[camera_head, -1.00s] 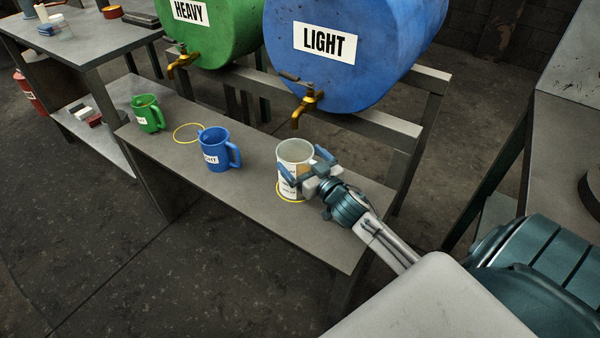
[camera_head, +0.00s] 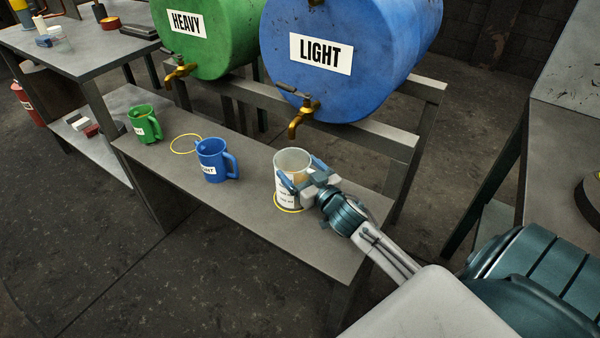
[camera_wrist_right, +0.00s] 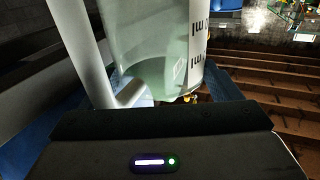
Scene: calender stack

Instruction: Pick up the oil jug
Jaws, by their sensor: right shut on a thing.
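The oil jug (camera_head: 288,180) is a pale translucent jug with a white label and black print. It stands upright on the bench at a yellow ring, below the tap of the blue barrel. My right gripper (camera_head: 301,181) reaches it from the right and is shut on it. In the right wrist view the jug (camera_wrist_right: 150,45) fills the upper middle, with its pale handle at the left and part of its base showing. The gripper hides part of the jug's right side in the head view. My left gripper is not in view.
A blue mug (camera_head: 210,160) and a green mug (camera_head: 143,122) stand farther left on the bench (camera_head: 255,190). An empty yellow ring (camera_head: 172,148) lies between them. The blue barrel (camera_head: 375,60) and its brass tap (camera_head: 303,115) hang above and behind the jug.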

